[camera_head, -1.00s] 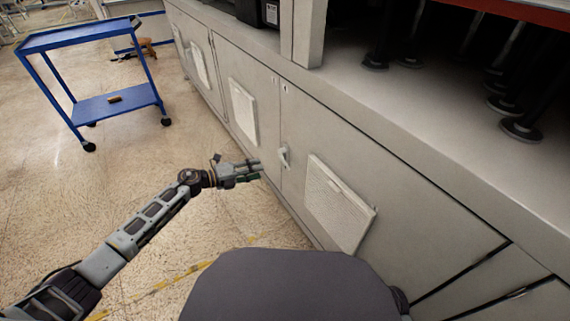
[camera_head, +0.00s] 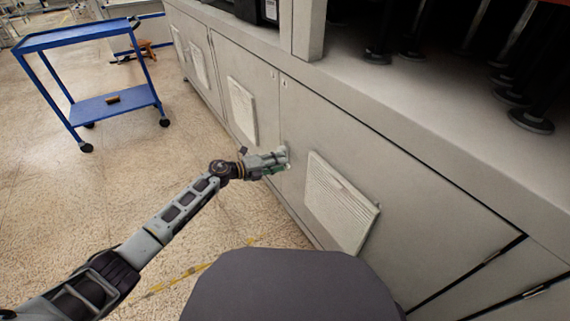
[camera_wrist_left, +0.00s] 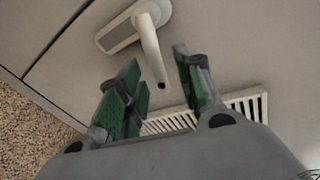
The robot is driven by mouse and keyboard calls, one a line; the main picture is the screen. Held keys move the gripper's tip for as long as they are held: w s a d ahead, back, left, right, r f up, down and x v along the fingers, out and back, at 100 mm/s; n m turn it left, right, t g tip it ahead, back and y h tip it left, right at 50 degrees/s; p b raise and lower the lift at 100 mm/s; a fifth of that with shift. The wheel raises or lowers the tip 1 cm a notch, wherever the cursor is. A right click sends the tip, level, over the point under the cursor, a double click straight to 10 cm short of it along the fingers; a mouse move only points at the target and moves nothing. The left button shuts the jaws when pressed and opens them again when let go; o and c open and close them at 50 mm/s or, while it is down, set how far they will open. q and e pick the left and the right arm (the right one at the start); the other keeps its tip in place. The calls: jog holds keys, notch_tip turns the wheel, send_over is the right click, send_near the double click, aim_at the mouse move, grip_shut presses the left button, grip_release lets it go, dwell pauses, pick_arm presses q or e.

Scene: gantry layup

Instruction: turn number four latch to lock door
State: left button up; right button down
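The latch (camera_wrist_left: 151,48) is a pale grey lever on a plate fixed to the cabinet door (camera_head: 330,145). In the left wrist view its lever points down between the open green-padded fingers of my left gripper (camera_wrist_left: 160,85). The lever's free end lies between the fingers, and I cannot tell whether either finger touches it. In the head view my left gripper (camera_head: 282,161) is at the latch and hides most of it. My right gripper is not in view. I see no number on the latch.
Vented panels (camera_head: 341,203) stick out from the grey cabinet doors on both sides of the latch. A blue cart (camera_head: 95,107) stands on the floor at the upper left. The floor left of the cabinet is mostly clear.

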pick_arm(q)
jog(key=shift+b+x, duration=0.55)
jog(key=shift+x, duration=1.05)
grip_shut()
